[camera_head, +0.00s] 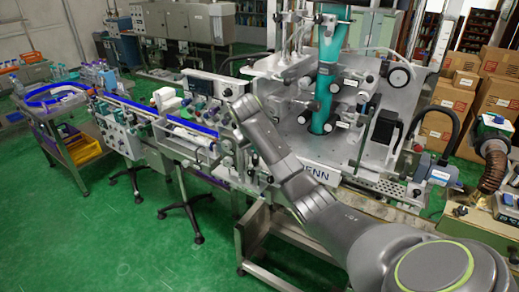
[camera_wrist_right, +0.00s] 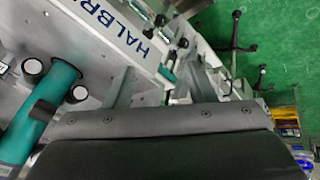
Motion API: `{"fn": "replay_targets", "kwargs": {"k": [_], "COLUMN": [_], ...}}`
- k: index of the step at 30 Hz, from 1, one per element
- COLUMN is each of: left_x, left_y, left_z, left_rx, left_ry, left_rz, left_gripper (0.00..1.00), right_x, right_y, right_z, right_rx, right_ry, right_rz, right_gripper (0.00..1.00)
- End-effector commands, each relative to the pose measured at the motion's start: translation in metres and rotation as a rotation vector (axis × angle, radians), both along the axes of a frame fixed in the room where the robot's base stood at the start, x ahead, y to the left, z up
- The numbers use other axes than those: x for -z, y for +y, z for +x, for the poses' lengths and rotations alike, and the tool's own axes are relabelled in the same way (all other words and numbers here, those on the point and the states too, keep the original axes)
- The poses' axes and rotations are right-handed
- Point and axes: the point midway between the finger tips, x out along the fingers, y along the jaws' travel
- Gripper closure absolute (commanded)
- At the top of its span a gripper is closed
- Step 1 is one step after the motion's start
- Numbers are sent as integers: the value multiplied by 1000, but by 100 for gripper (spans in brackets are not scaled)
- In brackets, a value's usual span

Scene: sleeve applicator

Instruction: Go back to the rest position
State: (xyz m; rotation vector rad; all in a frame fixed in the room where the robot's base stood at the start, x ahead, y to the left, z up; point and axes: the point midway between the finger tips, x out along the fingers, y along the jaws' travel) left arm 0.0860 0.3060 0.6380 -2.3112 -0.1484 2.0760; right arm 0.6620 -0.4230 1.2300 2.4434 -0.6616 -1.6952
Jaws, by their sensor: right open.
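My right arm comes in from the lower right in the head view and reaches up to the sleeve applicator machine (camera_head: 280,112). Its far end is in front of the machine's left side, and the fingers are hard to make out there. In the right wrist view my right gripper (camera_wrist_right: 163,82) is open, with its two grey fingers apart and nothing seen held between them. Beyond the fingers is the machine's pale plate with blue lettering (camera_wrist_right: 143,42). The machine's teal column (camera_wrist_right: 42,118) is at left in that view. My left gripper is not in view.
A conveyor with blue rails (camera_head: 135,105) runs left from the machine. Cardboard boxes (camera_head: 497,98) are stacked at right. A ribbed brown hose (camera_head: 493,172) is at far right. Green floor (camera_head: 130,245) is open at lower left.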

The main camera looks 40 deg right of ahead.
Motion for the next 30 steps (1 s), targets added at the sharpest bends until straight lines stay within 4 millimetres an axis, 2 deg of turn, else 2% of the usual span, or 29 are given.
{"fn": "replay_targets", "kwargs": {"k": [5,20,22,23,26,29,30], "left_x": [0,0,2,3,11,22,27], "left_y": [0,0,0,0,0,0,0], "left_z": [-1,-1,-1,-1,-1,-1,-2], "left_rx": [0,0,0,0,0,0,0], "left_ry": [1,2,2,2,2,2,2], "left_rz": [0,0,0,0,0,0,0], "left_gripper": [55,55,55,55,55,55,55], "right_x": [7,7,13,19,60,126,156], "right_y": [2,2,2,2,1,-1,-1], "right_z": [-3,-3,-4,-4,-7,-16,-22], "right_rx": [-8,-8,-10,-12,-27,-51,-63], "right_ry": [2,2,6,9,29,56,67], "right_rz": [-1,-1,0,1,7,17,22], "right_gripper": [50,50,50,50,50,50,50]}}
